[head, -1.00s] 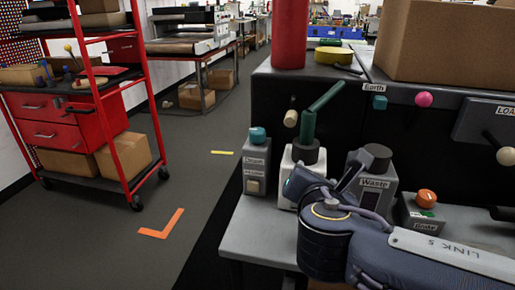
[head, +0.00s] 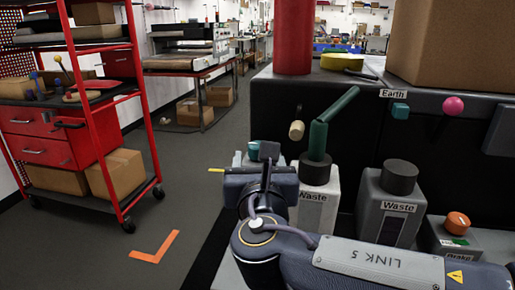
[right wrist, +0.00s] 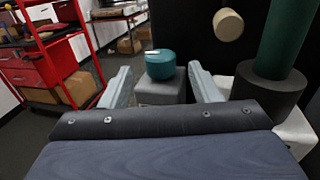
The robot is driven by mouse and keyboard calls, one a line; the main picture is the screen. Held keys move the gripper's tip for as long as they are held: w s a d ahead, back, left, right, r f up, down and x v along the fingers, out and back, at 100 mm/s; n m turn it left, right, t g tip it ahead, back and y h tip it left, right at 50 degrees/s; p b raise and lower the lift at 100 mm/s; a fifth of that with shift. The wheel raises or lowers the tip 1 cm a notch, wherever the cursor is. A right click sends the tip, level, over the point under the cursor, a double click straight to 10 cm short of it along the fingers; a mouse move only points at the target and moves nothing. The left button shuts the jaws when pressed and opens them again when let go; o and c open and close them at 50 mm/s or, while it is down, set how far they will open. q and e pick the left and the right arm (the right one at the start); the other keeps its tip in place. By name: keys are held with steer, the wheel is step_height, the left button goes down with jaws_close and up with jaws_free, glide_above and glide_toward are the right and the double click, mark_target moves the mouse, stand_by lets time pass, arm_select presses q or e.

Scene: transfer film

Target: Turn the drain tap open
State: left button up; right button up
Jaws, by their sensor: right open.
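The drain tap is a teal round knob (head: 254,149) on a grey box, mostly hidden behind my right gripper in the head view. In the right wrist view the teal knob (right wrist: 160,66) sits on its grey box (right wrist: 160,92), with a pale mark on its top edge. My right gripper (right wrist: 158,73) is open, its two fingers on either side of the knob, with visible gaps. In the head view the right gripper (head: 264,160) covers the front of the tap's box and its label. My left gripper is not in view.
Right of the tap stands a box labelled Waste with a green lever (head: 319,130), close to the right finger. Further right are another Waste box with a dark knob (head: 399,177) and an orange brake button (head: 457,221). A tan knob (head: 296,130) sticks out behind.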

mark_target(257, 144)
steer(key=w, duration=0.5)
steer(key=shift+w+a, duration=0.1)
steer(key=shift+w, duration=0.2)
steer(key=c, duration=1)
